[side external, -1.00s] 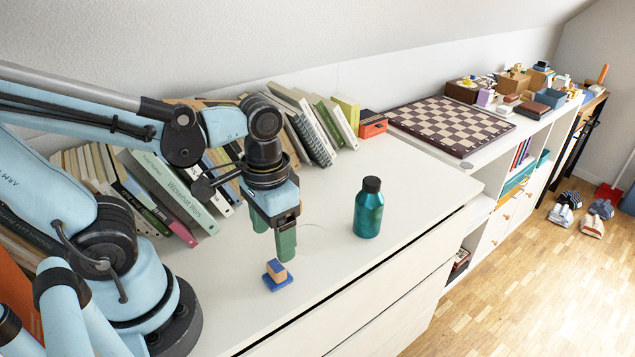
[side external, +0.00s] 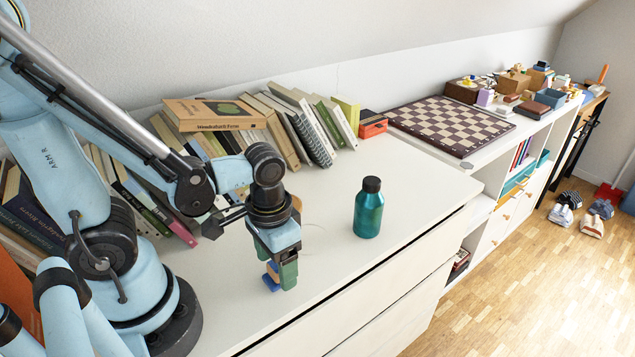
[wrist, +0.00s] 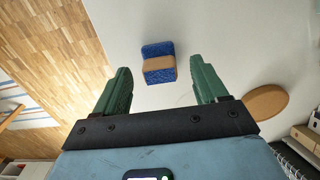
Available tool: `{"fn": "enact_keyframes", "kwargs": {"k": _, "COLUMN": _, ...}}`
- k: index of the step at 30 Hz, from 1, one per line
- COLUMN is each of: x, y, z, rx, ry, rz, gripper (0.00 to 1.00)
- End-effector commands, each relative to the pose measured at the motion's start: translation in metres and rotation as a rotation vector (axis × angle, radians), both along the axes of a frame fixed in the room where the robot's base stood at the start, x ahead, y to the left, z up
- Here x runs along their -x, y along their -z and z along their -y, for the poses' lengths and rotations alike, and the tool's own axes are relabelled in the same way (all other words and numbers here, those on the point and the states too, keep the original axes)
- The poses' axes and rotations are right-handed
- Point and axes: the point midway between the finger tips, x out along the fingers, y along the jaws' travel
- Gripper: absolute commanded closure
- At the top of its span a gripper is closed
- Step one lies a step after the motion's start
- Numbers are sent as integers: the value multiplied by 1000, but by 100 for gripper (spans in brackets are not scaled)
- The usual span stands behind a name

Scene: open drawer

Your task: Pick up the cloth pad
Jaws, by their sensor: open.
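The cloth pad, a small blue block with a tan wooden part, sits on the white cabinet top. In the side external view the pad (side external: 271,284) is partly hidden by my gripper (side external: 284,273). In the wrist view the pad (wrist: 158,49) lies in the gap between the green fingers of my gripper (wrist: 160,68), around and just beyond the tips. The fingers are spread, with clear space on both sides of the pad. My gripper points down, low over the cabinet top. I cannot tell whether the tips reach the pad's height.
A teal bottle (side external: 368,212) stands upright to the right. Rows of books (side external: 290,125) lean along the wall behind. A tan disc (wrist: 265,102) lies to the right in the wrist view. The cabinet's front edge (side external: 400,243) is near; its top between bottle and chessboard (side external: 450,124) is clear.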

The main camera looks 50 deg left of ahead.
Motion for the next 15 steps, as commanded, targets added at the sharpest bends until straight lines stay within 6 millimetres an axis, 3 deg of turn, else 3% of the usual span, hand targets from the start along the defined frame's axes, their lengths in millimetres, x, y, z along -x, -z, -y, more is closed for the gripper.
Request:
{"fn": "enact_keyframes", "kwargs": {"k": 6, "x": 0, "y": 13, "z": 0, "rx": 0, "ry": 0, "rz": 0, "gripper": 28}}
{"fn": "enact_keyframes", "kwargs": {"k": 15, "x": 0, "y": 16, "z": 0, "rx": 0, "ry": 0, "rz": 0, "gripper": 28}}
